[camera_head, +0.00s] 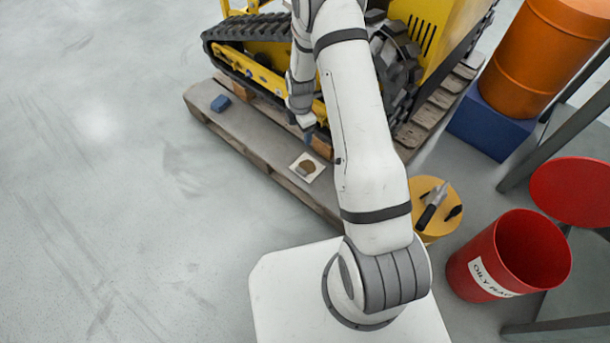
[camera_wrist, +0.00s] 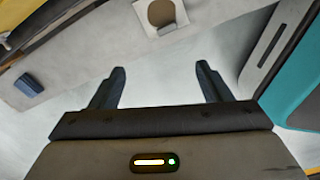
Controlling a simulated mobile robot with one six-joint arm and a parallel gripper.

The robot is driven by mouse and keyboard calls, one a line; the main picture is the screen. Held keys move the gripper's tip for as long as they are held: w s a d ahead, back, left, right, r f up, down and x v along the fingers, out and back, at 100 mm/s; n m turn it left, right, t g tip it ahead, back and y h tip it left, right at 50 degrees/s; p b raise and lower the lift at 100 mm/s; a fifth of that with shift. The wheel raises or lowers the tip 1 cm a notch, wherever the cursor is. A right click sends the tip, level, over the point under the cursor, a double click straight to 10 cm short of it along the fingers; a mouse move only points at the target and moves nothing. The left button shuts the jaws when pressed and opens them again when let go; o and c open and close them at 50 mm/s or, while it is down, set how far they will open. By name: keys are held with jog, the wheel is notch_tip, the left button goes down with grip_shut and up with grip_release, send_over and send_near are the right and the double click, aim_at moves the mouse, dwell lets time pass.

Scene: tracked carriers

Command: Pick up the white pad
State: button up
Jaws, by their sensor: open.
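The white pad (camera_head: 296,163) is a small pale square with a brown round patch on it, lying on the edge of the wooden pallet. In the wrist view the pad (camera_wrist: 178,27) is at the top middle, beyond the fingertips, partly cut off by the frame's edge. My gripper (camera_wrist: 160,70) is open, with two dark fingers spread apart and nothing between them. In the head view my gripper (camera_head: 309,132) is small and partly hidden; it points down close to the pad, apart from it as the wrist view shows.
The pallet (camera_head: 258,148) carries a yellow tracked machine (camera_head: 262,78) and a small blue block (camera_head: 220,103), which also shows in the wrist view (camera_wrist: 29,85). A yellow round top with tools (camera_head: 445,222), a red bin (camera_head: 480,262) and an orange drum (camera_head: 540,55) stand right. Floor at left is clear.

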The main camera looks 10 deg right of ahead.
aim_at(301, 170)
jog(key=f+n+b, duration=0.1)
jog(key=f, duration=0.5)
jog(key=f+n+b, duration=0.1)
jog(key=f, duration=0.5)
jog(key=f+n+b, duration=0.2)
jog(key=f, duration=0.4)
jog(key=shift+s+a, duration=0.1)
jog(key=shift+s, duration=0.3)
notch_tip(301, 170, down, 5)
jog(key=b, duration=0.2)
jog(key=shift+s+a+f+b, duration=0.1)
jog(key=shift+f+b, duration=0.05)
jog(key=shift+b, duration=0.2)
jog(key=shift+r, duration=0.2)
jog(key=c, duration=1.1)
